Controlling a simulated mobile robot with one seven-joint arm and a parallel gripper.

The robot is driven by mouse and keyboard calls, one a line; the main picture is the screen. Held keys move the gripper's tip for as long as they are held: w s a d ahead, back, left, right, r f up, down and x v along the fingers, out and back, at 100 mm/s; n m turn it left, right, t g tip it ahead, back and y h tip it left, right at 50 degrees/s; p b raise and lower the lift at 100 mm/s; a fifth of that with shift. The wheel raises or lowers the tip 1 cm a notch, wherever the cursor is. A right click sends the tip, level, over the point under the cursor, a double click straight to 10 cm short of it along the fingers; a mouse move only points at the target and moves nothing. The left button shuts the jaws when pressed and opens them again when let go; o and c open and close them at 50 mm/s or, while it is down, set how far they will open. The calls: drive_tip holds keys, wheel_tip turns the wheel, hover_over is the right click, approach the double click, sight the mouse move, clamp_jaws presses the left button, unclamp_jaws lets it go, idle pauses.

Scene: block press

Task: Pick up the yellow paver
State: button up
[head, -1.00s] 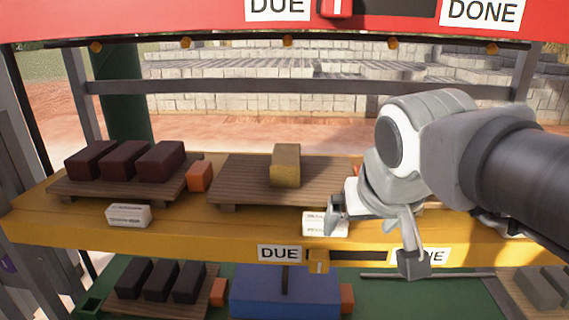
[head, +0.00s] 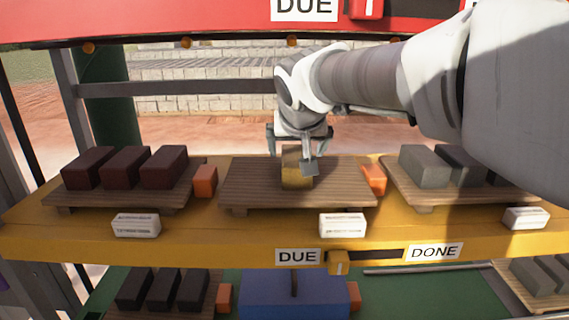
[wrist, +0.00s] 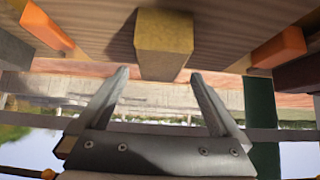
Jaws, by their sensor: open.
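The yellow paver (head: 291,168) sits on the middle wooden pallet (head: 245,187) of the yellow shelf. It also shows in the wrist view (wrist: 163,45), just beyond my fingertips and between their lines. My gripper (head: 292,160) is open and empty, with its fingers at the paver's upper part in the head view. One finger overlaps the paver's right front face there. In the wrist view my open fingertips (wrist: 158,75) stand on either side of the paver's near end, with gaps left and right. I cannot tell whether either finger touches it.
Orange blocks (head: 205,181) and (head: 374,178) flank the middle pallet. Dark red pavers (head: 125,167) stand on the left pallet, grey ones (head: 424,166) on the right pallet. White labelled blocks (head: 342,225) lie along the front. A red beam (head: 200,18) crosses above.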

sight(296, 157)
drive_tip(key=x, duration=0.5)
drive_tip(key=shift+s+f, duration=0.1)
drive_tip(key=shift+f, duration=0.25)
clamp_jaws()
drive_tip(key=shift+r, duration=0.15)
